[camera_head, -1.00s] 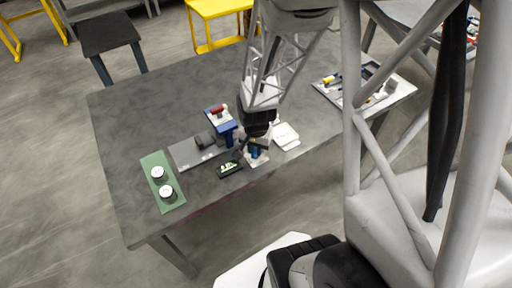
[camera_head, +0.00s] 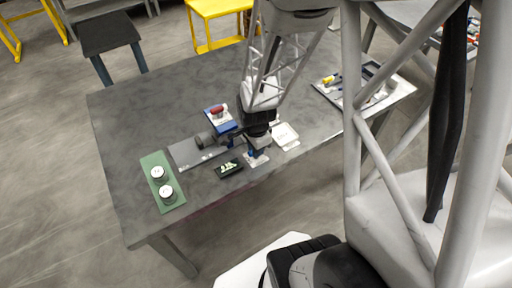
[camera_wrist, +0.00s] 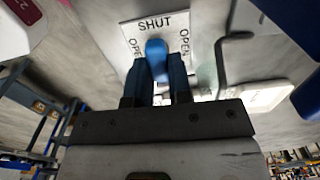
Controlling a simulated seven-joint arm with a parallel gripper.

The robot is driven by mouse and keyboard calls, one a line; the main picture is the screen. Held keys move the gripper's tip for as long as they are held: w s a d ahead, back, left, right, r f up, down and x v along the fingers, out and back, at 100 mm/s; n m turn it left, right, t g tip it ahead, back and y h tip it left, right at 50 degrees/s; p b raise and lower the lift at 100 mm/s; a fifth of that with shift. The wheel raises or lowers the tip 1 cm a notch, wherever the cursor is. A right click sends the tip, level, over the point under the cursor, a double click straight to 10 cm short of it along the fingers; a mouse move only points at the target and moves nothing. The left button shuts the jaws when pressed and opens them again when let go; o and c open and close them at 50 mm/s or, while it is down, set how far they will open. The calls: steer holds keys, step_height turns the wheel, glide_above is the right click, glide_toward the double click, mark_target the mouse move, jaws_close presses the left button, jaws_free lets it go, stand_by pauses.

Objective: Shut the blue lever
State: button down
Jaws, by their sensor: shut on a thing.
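The blue lever (camera_wrist: 156,55) is between the two fingers of my gripper (camera_wrist: 158,76) in the wrist view, and the jaws are closed on it. Its rounded end lies just under the word SHUT on a white plate (camera_wrist: 133,30), with OPEN printed on both sides. In the head view, my gripper (camera_head: 258,145) is low over the table's near side, and the plate (camera_head: 259,160) shows under it. A little blue (camera_head: 251,153) shows there; the lever is mostly hidden by my gripper.
A red-handled part on a blue block (camera_head: 217,119) stands just behind my gripper. A small dark box (camera_head: 228,168) and a green panel (camera_head: 155,192) with two round gauges lie left. A white square piece (camera_head: 286,134) is close on the right. A tray (camera_head: 398,93) lies farther right.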

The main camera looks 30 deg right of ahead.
stand_by(0.3)
steer(key=c, duration=1)
jaws_free()
steer(key=shift+c, duration=0.2)
steer(key=shift+r, duration=0.1)
steer(key=shift+r, duration=3.85)
